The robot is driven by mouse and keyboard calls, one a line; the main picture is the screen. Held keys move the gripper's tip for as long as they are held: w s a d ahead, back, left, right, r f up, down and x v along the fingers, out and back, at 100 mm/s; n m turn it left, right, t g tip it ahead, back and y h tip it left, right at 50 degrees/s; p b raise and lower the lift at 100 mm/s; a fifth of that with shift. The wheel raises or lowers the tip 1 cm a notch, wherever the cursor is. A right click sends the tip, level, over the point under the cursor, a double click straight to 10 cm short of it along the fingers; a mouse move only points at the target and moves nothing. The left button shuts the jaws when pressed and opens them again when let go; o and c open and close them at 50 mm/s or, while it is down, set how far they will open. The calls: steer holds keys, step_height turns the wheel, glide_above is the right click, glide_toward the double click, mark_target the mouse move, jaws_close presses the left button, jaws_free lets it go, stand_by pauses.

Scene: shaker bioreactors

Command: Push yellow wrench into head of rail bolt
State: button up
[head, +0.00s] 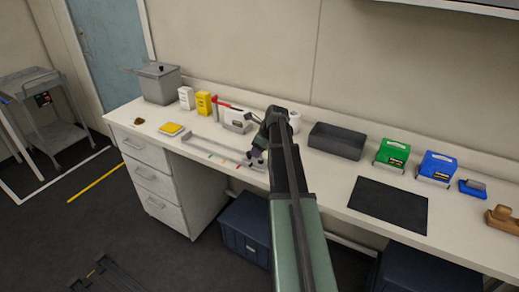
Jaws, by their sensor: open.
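My gripper (254,162) is over the bench near the right end of a grey strip with coloured marks. It is small and dark here; its jaws are open, and I see nothing held in them. No clear wrench shape shows. A tiny yellow piece (90,273) lies at the dark rail (108,276) on the floor at the lower left; it is too small to tell whether it is the yellow wrench. I cannot make out a rail bolt head. My arm hides part of the bench middle.
The bench (335,180) holds a grey lidded box (158,84), a yellow pad (171,128), white and yellow cartons, a dark tray (337,141), a green box (391,152), a blue box (437,166) and a black mat (388,205). Blue bins stand underneath. Floor at left is mostly clear.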

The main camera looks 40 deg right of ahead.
steer(key=p+v, duration=1)
steer(key=shift+s+r, duration=0.15)
steer(key=shift+r, duration=0.2)
steer(key=s+a+f+n+g, duration=0.1)
steer(key=s+a+n, duration=0.3)
steer(key=a+n, duration=0.6)
steer(key=s+a+f+n+g+h+b, duration=0.1)
steer(key=s+a+n, duration=0.3)
steer(key=a+n, duration=0.7)
steer(key=s+a+f+n+g+b, duration=0.1)
steer(key=s+a+n, duration=0.3)
steer(key=a+n, duration=0.6)
steer(key=a+g, duration=0.1)
steer(key=a, duration=0.7)
steer(key=shift+s+f+n+h, duration=0.25)
steer(key=shift+f+n+h, duration=0.05)
steer(key=shift+f+n, duration=0.1)
